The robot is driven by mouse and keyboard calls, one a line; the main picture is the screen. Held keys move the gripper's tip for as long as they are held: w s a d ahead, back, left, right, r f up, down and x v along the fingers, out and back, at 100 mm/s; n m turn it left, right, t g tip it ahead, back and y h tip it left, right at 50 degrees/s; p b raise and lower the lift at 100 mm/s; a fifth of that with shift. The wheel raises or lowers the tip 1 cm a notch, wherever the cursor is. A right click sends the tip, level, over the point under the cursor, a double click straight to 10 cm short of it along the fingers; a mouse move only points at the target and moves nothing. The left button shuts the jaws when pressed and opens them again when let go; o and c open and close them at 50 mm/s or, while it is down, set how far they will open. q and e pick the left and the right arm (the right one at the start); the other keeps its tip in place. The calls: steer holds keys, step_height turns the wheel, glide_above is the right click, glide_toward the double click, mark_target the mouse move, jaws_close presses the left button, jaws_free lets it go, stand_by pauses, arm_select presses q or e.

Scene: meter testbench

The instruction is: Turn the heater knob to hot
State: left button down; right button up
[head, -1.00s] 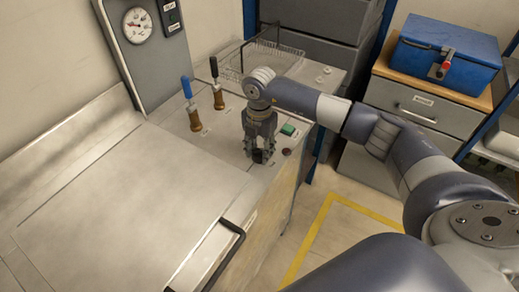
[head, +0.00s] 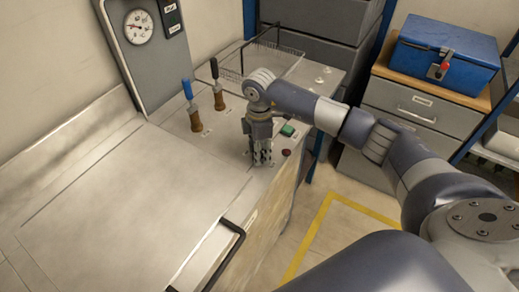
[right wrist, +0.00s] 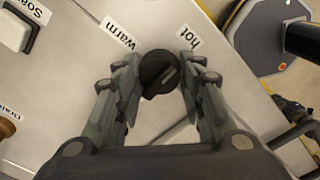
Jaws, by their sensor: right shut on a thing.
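The heater knob (right wrist: 157,74) is round and black and sits on the bench top between the two fingers of my right gripper (right wrist: 160,92). A pale mark on the knob slants to the upper right in the right wrist view. A "warm" label (right wrist: 118,32) lies to its upper left and a "hot" label (right wrist: 190,38) to its upper right. In the head view my right gripper (head: 262,160) points down at the bench and is shut on the knob, which the fingers hide there. My left gripper is not in view.
A green button (head: 287,130) and a dark red round part (head: 287,152) sit close to the gripper. Blue-handled (head: 191,106) and black-handled (head: 217,85) levers stand behind. A gauge (head: 139,27) is on the upright panel. A large metal lid (head: 120,210) fills the left.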

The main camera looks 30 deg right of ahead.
steer(key=shift+m, duration=0.3)
steer(key=o, duration=1.1)
steer(key=shift+r, duration=0.15)
step_height(320, 180, up, 12)
steer(key=shift+f, duration=0.1)
steer(key=shift+f, duration=0.1)
